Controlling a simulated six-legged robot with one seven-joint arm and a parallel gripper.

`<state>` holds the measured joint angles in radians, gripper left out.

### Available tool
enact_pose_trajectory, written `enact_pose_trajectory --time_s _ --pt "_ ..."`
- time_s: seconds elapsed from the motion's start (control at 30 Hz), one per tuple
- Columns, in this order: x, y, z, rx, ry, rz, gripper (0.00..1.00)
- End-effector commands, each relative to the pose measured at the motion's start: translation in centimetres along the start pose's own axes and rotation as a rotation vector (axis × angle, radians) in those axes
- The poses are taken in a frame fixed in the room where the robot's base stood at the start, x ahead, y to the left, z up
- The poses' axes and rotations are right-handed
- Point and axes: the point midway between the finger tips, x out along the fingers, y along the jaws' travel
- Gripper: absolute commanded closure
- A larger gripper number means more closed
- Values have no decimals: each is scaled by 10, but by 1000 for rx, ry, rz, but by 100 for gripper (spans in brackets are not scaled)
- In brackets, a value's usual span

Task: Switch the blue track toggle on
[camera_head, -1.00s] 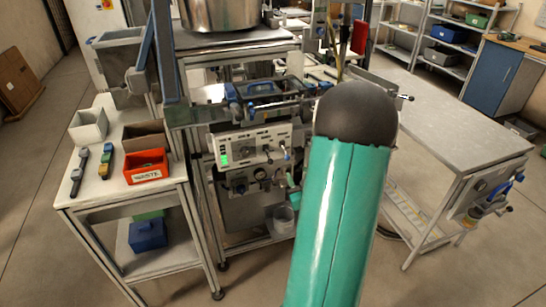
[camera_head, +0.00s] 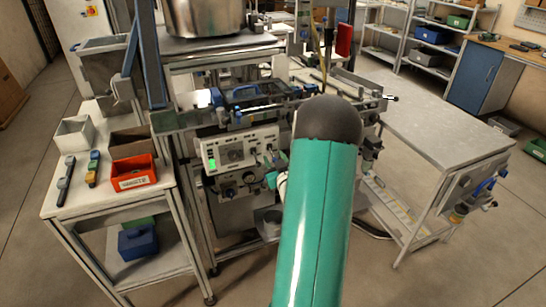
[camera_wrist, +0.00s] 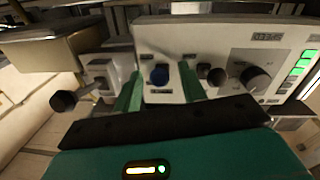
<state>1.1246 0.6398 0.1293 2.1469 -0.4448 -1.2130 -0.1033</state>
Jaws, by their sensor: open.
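The blue track toggle (camera_wrist: 159,75) is a dark blue knob on the pale control panel (camera_wrist: 220,50) in the wrist view. My gripper (camera_wrist: 160,72) has its two green fingers apart, one on each side of the blue knob, with nothing held. I cannot tell whether the fingers touch the panel, or which way the toggle is set. In the head view the panel (camera_head: 236,150) stands left of my green arm, which hides most of my gripper and the toggle.
Dark knobs (camera_wrist: 252,79) and green lights (camera_wrist: 300,68) sit right of the toggle. A black ball-ended lever (camera_wrist: 64,100) sticks out at left.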

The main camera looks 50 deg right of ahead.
Motion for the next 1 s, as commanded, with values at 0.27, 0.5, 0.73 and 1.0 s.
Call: enact_pose_trajectory --time_s 0.27,0.5,0.73,1.0 --pt "20 -1 0 1 0 -1 59" --pt "20 -1 0 0 0 -1 65" --pt "20 -1 0 0 0 -1 100" --pt "20 -1 -1 -1 -9 -3 100"
